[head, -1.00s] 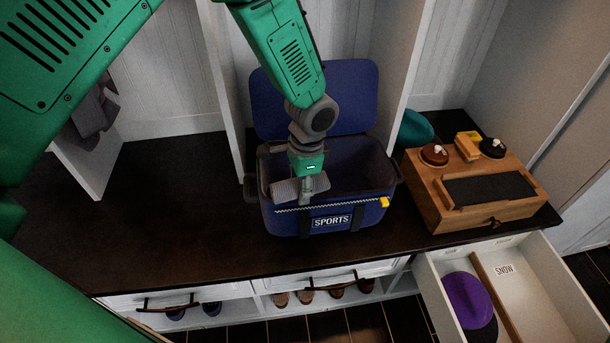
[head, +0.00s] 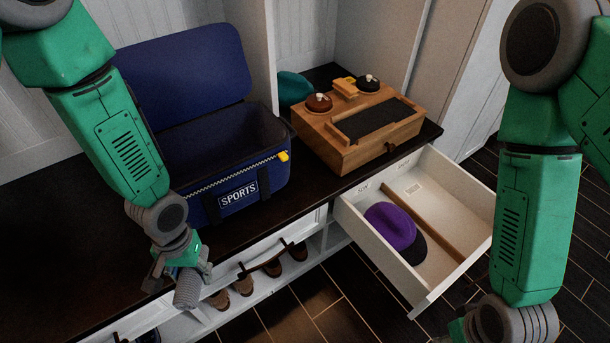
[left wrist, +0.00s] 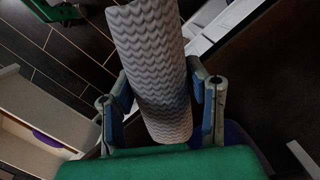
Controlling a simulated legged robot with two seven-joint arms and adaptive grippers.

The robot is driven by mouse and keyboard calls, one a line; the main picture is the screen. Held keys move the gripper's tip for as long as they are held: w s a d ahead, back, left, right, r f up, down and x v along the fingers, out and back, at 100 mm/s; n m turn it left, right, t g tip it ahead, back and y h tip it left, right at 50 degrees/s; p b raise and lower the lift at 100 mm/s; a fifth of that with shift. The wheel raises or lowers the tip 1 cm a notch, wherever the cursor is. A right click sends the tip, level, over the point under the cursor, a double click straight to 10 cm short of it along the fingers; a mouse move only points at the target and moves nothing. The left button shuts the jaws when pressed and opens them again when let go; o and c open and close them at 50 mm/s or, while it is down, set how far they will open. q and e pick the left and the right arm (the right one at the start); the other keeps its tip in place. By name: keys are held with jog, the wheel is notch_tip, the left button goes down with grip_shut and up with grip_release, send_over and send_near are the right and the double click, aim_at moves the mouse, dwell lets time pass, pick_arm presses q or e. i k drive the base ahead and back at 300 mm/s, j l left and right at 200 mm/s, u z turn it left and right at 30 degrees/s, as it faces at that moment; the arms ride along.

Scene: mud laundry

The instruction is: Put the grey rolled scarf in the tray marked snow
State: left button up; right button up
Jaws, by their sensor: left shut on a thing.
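The grey rolled scarf (head: 187,290) has a wavy knit pattern and fills the middle of the left wrist view (left wrist: 152,65). My left gripper (head: 182,272) is shut on it, with a finger on each side of the roll. It holds the scarf near the front edge of the dark bench, left of the open drawer. The snow tray (head: 442,197) is the drawer compartment right of a wooden divider; its small label is too blurred to read now. It looks empty. My right gripper (head: 462,328) is cut off at the bottom edge; its fingers are hidden.
The open blue sports bag (head: 240,195) stands on the bench (head: 80,245). A wooden box (head: 360,130) and a teal hat (head: 294,88) are behind the drawer (head: 370,255). A purple cap (head: 388,224) lies in its left compartment. Shoes (head: 243,286) sit below.

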aim_at(441, 214)
jog(key=k+l+z, duration=0.1)
jog(key=l, duration=0.5)
jog(key=k+l, duration=0.15)
jog(key=l, duration=0.45)
jog(key=k+l+z, duration=0.15)
jog(key=l, duration=0.45)
jog(key=i+l+z, duration=0.1)
jog(key=i+l, duration=0.25)
jog(key=i+l+z, duration=0.1)
jog(key=i+l, duration=0.25)
jog(key=i, duration=0.15)
jog(key=i+l, duration=0.3)
jog(key=i, duration=0.15)
jog(key=z, duration=0.05)
